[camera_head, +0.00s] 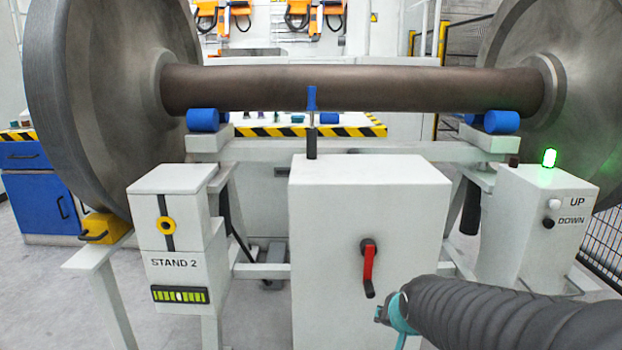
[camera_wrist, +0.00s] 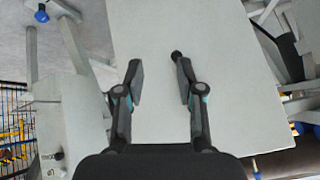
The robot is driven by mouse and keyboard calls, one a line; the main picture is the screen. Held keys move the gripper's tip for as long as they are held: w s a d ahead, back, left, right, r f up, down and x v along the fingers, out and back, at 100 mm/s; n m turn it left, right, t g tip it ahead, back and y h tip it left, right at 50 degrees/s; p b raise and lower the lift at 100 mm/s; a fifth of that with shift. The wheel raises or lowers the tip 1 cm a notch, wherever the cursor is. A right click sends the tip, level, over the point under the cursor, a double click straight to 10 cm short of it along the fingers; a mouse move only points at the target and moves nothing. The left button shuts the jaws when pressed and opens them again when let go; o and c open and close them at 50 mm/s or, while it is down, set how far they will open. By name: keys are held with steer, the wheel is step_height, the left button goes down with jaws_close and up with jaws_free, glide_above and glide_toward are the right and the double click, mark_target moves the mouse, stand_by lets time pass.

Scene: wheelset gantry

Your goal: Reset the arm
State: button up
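My arm comes in at the lower right of the head view, with a teal part of it (camera_head: 398,315) in front of the grey cabinet (camera_head: 335,230). My gripper (camera_wrist: 157,78) shows in the wrist view with its two dark fingers spread apart and nothing held between them. The pale cabinet face (camera_wrist: 205,105) lies behind the fingers. A small dark round knob (camera_wrist: 177,56) shows beside the right fingertip; I cannot tell whether they touch. In the head view, a red crank handle (camera_head: 368,265) hangs down on the cabinet front, left of my arm.
A wheelset axle (camera_head: 350,88) rests above on blue rollers (camera_head: 202,120). A box with UP and DOWN buttons (camera_head: 535,220) and a lit green lamp (camera_head: 549,158) stands right. The STAND 2 box (camera_head: 180,265) stands left. A blue-topped lever (camera_head: 311,105) rises from the cabinet top.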

steer(key=s+r+n+g+p, duration=0.1)
steer(key=s+r+n, duration=0.1)
steer(key=s, duration=0.7)
steer(key=s+r+n+g, duration=0.1)
steer(key=s+r, duration=0.3)
steer(key=s, duration=0.5)
steer(key=shift+s+r+n+p, duration=0.2)
steer(key=shift+s+n+p, duration=0.1)
steer(key=shift+n+p, duration=0.15)
steer(key=shift+a, duration=0.1)
